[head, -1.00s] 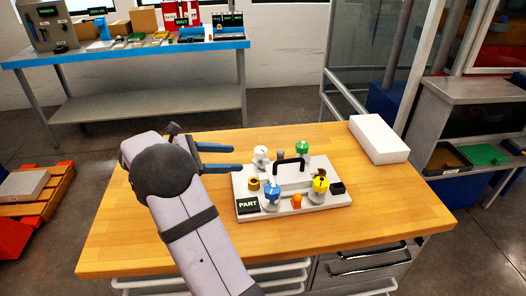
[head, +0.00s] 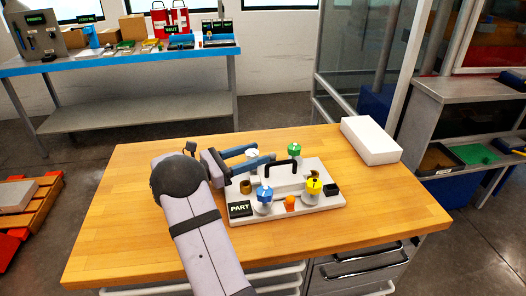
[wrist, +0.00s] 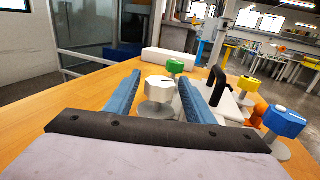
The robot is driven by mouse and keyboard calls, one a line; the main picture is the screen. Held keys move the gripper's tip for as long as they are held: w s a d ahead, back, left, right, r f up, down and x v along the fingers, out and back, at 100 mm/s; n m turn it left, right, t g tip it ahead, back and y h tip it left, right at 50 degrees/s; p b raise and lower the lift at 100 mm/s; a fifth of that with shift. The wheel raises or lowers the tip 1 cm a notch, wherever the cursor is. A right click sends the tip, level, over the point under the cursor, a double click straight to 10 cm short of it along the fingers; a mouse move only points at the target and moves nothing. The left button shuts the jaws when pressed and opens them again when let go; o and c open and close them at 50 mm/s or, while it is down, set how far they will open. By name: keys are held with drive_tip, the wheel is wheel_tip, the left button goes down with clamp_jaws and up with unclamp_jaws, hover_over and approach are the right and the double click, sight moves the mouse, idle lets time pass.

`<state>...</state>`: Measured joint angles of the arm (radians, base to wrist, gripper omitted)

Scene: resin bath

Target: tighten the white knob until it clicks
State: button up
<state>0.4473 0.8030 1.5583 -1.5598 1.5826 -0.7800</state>
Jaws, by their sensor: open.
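The white knob (wrist: 159,88) stands on a round grey base at the far left corner of the white fixture plate (head: 335,200). In the wrist view it sits between the two blue fingers of my gripper (wrist: 158,92), with a gap at least on its left side. In the head view only a bit of the white knob (head: 252,153) shows behind the fingers. My gripper (head: 258,156) is open and reaches in from the left; I cannot tell whether a finger touches the knob.
The plate also bears a green knob (head: 293,150), a blue knob (head: 265,194), a yellow knob (head: 313,186), a black handle (head: 283,164), an orange piece (head: 290,203) and a PART sign (head: 240,209). A white block (head: 370,140) lies at the back right. The table's right front is clear.

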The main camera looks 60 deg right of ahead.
drive_tip(key=shift+x, duration=1.7)
drive_tip(key=shift+c, duration=0.3)
drive_tip(key=c, duration=1)
drive_tip(key=shift+r+m+g+p, duration=0.1)
drive_tip(key=shift+m+g+p, duration=0.2)
drive_tip(key=shift+m+g, duration=0.1)
drive_tip(key=shift+s+m+g+y, duration=0.15)
drive_tip(key=shift+m+g+y, duration=0.15)
drive_tip(key=shift+g+y, duration=0.2)
drive_tip(key=o, duration=1.1)
drive_tip(key=shift+c, duration=0.2)
